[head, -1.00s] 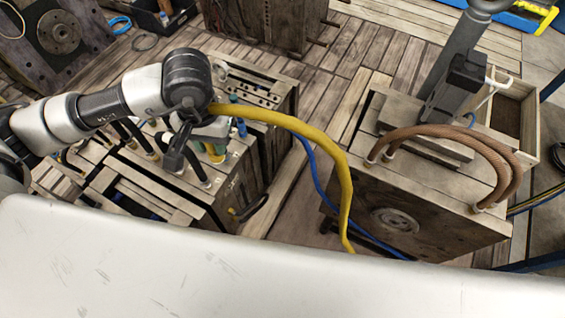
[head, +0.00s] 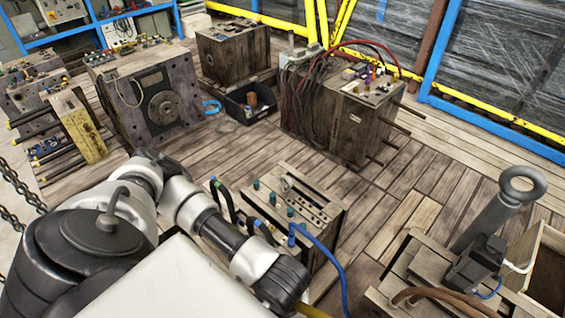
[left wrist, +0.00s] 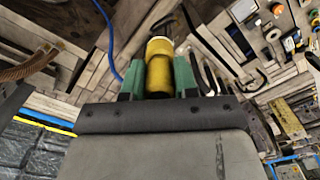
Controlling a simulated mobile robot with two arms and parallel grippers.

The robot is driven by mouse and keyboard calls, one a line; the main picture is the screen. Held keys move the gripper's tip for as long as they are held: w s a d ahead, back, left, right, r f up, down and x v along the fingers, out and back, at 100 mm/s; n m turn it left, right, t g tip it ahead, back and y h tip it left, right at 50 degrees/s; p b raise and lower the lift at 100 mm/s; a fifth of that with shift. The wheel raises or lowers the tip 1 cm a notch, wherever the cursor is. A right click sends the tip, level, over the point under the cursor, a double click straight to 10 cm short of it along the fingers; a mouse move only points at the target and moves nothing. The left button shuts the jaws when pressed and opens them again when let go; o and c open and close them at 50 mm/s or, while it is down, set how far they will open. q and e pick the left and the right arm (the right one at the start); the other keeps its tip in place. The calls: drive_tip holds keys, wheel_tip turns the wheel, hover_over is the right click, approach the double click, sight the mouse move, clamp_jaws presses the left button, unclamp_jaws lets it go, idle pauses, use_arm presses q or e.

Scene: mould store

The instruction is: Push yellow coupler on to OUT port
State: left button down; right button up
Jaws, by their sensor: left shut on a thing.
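In the left wrist view my left gripper (left wrist: 158,66) has green fingers shut on the yellow coupler (left wrist: 159,78), one finger on each side. The coupler's pale-ringed end points away from the wrist. The wooden-looking mould block (head: 318,222) with coloured ports lies just beyond the wrist. I cannot make out the OUT label or whether the coupler touches a port. My right gripper is not in view.
A blue hose (head: 331,255) runs from the block's top toward the right. Brown hoses (head: 430,294) arch over another block at lower right. Larger moulds (head: 345,112) and a black bin (head: 248,103) stand farther back.

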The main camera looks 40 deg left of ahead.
use_arm(q)
drive_tip(key=w+a+b, duration=1.3)
drive_tip(key=w+a, duration=2)
drive_tip(key=w, duration=0.1)
use_arm(e)
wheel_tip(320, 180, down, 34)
drive_tip(key=b, duration=2.1)
use_arm(q)
wheel_tip(320, 180, down, 35)
drive_tip(key=b, duration=0.5)
drive_tip(key=shift+s+r+b, duration=0.1)
drive_tip(key=shift+r+b, duration=0.05)
drive_tip(key=shift+b, duration=0.25)
drive_tip(key=shift+f, duration=0.2)
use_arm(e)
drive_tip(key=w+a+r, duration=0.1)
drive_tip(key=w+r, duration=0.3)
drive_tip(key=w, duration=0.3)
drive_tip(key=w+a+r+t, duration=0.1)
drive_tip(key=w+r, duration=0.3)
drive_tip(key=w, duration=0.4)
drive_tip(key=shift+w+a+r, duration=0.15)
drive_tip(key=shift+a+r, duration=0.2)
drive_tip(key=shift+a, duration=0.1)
